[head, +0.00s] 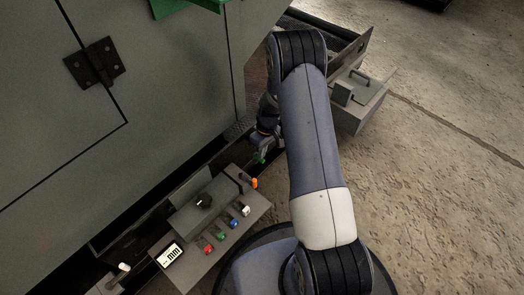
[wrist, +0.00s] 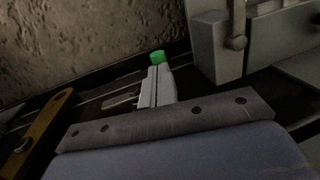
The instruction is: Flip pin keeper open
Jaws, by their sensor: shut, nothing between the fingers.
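My gripper (head: 263,148) is low beside the grey enclosure (head: 175,85), near its bottom right corner. In the wrist view its pale fingers (wrist: 157,72) are together and empty. A small green piece (wrist: 157,57) shows at their ends, and I cannot tell whether it belongs to the fingers or lies just beyond them. I cannot single out the pin keeper for certain.
A grey box with a handle (head: 360,104) stands right of my arm. Open concrete floor (head: 440,190) lies right.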

